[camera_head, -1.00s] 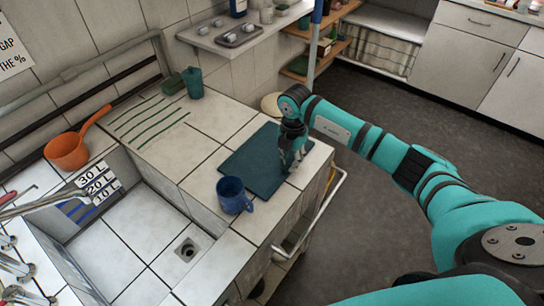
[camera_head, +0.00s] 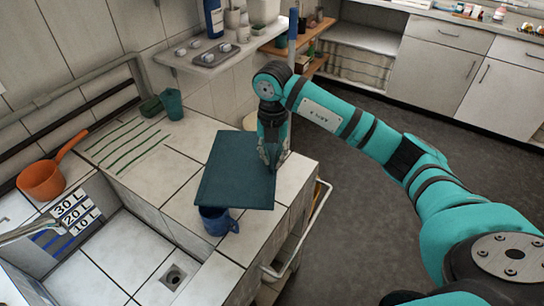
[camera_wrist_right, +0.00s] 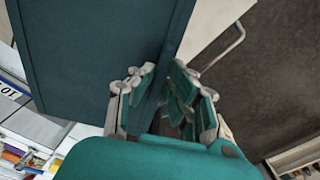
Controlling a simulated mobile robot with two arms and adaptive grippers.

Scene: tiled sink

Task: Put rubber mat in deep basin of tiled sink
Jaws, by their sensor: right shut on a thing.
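The rubber mat (camera_head: 236,168) is a flat dark teal rectangle. My right gripper (camera_head: 271,166) is shut on its right edge and holds it raised above the tiled counter, partly covering the blue mug. In the right wrist view the mat (camera_wrist_right: 90,60) fills the upper left, its edge between the fingers of the gripper (camera_wrist_right: 155,115). The deep basin (camera_head: 115,255) of the tiled sink is at the lower left, with a drain (camera_head: 174,277) in its floor and litre marks on its wall. My left gripper is not in view.
The blue mug (camera_head: 216,221) stands on the counter under the mat's near edge, close to the basin. An orange ladle (camera_head: 42,179) lies at the left. Green cups (camera_head: 172,104) stand at the back. A rail (camera_head: 312,235) runs along the counter's right side.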

